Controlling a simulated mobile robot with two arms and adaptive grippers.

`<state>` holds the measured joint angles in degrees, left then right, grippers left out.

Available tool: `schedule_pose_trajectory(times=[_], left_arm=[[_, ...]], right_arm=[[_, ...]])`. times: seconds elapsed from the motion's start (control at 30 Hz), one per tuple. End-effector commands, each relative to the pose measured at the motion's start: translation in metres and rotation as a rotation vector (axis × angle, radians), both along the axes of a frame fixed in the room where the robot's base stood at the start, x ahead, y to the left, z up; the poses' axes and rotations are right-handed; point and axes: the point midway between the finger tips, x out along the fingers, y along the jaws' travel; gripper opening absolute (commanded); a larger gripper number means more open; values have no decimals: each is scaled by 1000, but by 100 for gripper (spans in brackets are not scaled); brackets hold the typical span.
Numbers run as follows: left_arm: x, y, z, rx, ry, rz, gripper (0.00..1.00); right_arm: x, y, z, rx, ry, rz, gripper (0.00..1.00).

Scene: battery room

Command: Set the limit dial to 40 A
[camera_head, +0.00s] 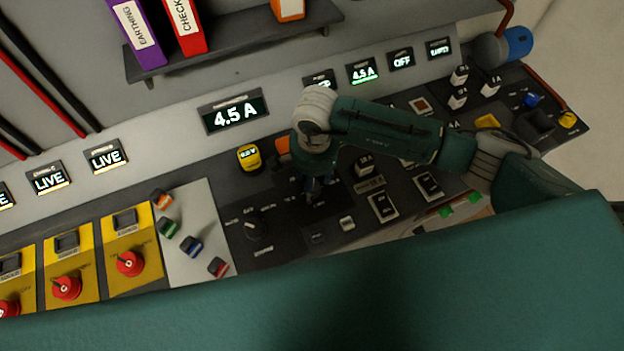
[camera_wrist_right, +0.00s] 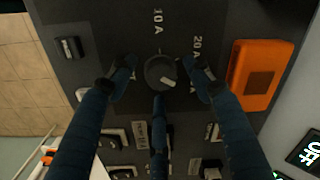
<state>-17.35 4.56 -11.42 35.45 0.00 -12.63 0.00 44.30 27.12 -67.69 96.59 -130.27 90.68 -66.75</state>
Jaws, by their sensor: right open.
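The limit dial (camera_wrist_right: 160,72) is a small round dark knob with a light pointer mark, seen in the right wrist view. The mark points to the lower right there. My right gripper (camera_wrist_right: 161,74) is open, with dark fingers spread around the dial; contact cannot be told. In the head view the right gripper (camera_head: 314,190) points down at the panel and hides the dial. My left gripper is not in view.
An orange block (camera_wrist_right: 262,75) sits close to the right finger in the wrist view. Another rotary switch (camera_head: 256,228) stands left of the gripper in the head view. A large display (camera_head: 235,115) reads 4.5 A. Red knobs on yellow plates (camera_head: 130,262) line the left.

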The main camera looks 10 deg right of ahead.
Motion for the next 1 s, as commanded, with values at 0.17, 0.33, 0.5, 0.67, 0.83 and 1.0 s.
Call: schedule_pose_trajectory(times=[0.17, 0.33, 0.5, 0.67, 0.83, 1.0], left_arm=[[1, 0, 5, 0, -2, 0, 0], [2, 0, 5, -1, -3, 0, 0], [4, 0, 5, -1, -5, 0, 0], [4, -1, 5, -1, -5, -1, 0], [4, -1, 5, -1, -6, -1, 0], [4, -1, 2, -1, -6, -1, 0]], right_arm=[[0, 1, -13, 0, 1, 1, 51], [0, 1, -15, 1, 0, 1, 51], [0, 1, -15, 1, 0, 1, 41], [0, 1, -15, 2, 0, 1, 9], [-1, 2, -15, 3, 1, 1, 6], [-1, 2, -15, 4, 2, -11, 6]])
